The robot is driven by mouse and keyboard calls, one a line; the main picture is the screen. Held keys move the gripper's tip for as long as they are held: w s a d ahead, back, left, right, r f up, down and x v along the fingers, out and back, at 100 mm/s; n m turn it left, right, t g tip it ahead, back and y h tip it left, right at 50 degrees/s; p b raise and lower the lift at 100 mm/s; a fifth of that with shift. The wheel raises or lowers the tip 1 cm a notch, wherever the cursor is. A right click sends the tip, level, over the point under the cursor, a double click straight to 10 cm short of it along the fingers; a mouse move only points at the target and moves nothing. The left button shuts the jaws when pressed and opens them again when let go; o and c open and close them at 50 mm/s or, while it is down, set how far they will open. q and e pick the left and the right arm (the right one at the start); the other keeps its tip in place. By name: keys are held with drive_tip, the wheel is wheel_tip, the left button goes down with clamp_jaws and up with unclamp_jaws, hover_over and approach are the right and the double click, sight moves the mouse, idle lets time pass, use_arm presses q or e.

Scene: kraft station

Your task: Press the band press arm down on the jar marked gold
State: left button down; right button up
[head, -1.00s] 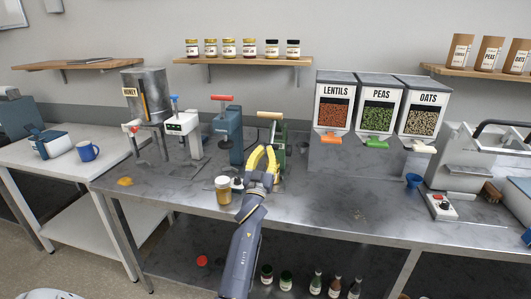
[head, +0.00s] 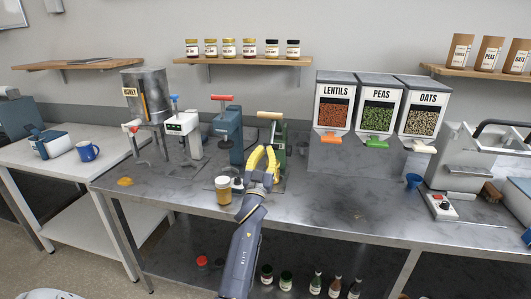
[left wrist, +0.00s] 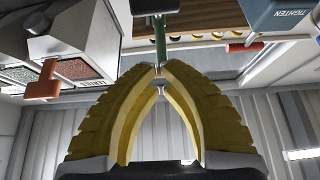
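The green band press (head: 281,138) stands on the steel bench, with a tan handle bar (head: 269,115) at its top. My left gripper (head: 264,149) has yellow fingers and is in front of the press, below the handle bar, hiding its lower part. In the left wrist view the fingertips (left wrist: 159,74) come together with nothing visible between them, and a green post (left wrist: 160,40) shows just beyond them. A jar with amber contents (head: 223,191) stands on the bench left of the gripper; its marking is too small to read. Whether a jar stands under the press is hidden. My right gripper is out of view.
A blue press with a red handle (head: 228,132) stands left of the green one. The honey tank (head: 149,100) and a white dispenser (head: 183,126) are further left. The lentils, peas and oats bins (head: 380,105) are right. The bench's front right-centre (head: 330,205) is mostly clear.

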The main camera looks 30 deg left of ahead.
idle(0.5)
use_arm(q)
drive_tip(key=s+d+r, duration=0.2)
drive_tip(key=s+d, duration=0.1)
drive_tip(key=s, duration=0.5)
drive_tip(key=shift+s, duration=0.35)
idle(0.5)
